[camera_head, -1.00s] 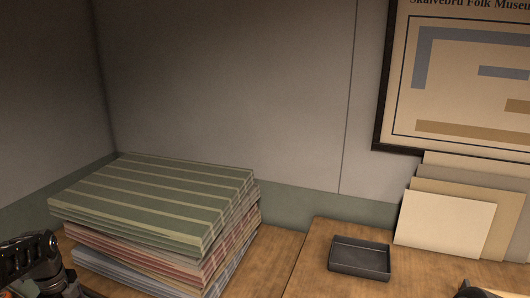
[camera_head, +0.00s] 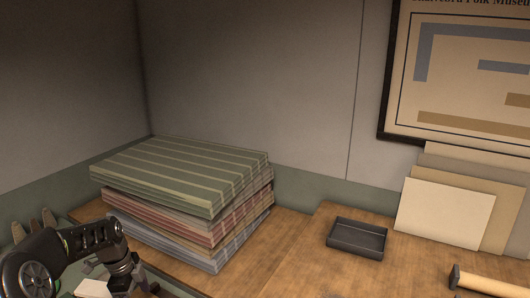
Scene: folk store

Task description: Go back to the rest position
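My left arm comes in at the lower left, and its bent links show in front of the wooden surface. My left gripper's fingertips are not clearly visible, so I cannot tell whether it is open or shut. My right gripper is not in view. A stack of folded striped cloths (camera_head: 180,172), green on top with red and blue below, sits on the wooden surface beyond my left arm. The arm appears apart from the stack.
A small dark tray (camera_head: 356,240) lies empty on the wooden table (camera_head: 300,270). Blank cards (camera_head: 445,212) lean against the back wall. A wooden-handled tool (camera_head: 485,282) lies at the lower right. A framed museum board (camera_head: 465,70) hangs above. Light pointed objects (camera_head: 48,218) stand at the left edge.

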